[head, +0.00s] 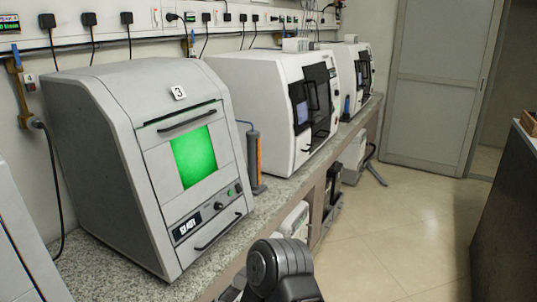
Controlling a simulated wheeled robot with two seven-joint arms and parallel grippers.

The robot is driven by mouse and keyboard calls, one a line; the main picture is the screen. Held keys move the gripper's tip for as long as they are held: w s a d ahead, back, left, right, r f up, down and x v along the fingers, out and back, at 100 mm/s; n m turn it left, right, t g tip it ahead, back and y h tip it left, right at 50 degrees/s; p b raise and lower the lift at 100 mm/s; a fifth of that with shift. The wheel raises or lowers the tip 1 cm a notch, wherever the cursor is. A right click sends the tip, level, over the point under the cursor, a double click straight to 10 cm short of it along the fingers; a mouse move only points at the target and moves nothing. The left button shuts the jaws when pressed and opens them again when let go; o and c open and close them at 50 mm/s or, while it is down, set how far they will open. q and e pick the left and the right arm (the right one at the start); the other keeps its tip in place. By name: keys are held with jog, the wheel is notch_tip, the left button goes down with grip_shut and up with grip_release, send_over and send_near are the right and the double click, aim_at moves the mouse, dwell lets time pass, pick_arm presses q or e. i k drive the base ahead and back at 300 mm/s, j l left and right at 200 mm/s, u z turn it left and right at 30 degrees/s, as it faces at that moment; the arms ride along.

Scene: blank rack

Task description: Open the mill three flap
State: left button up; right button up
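Mill three (100,140) is a grey-white machine with a sloped front and a label (178,93) reading 3, standing on the speckled counter at left. Its flap (155,160) is the front panel with a glowing green window (194,156) and a dark bar handle (187,119) along its top. The flap looks closed, lying in the plane of the front. Below it are a control strip (208,211) with a small display and knobs, and a lower handle (218,232). Neither of my grippers is in view; only a dark part of my arm shows at the bottom centre.
A grey cylinder with an orange strip (255,160) stands right of mill three. Two more white machines (265,95) (345,60) stand farther along the counter (285,193). Part of another machine (22,255) is at the lower left. The tiled floor (410,225) at right is clear.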

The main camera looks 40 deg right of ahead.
aim_at(204, 158)
jog(key=z, duration=0.8)
jog(key=i+l, duration=0.1)
jog(key=l, duration=0.25)
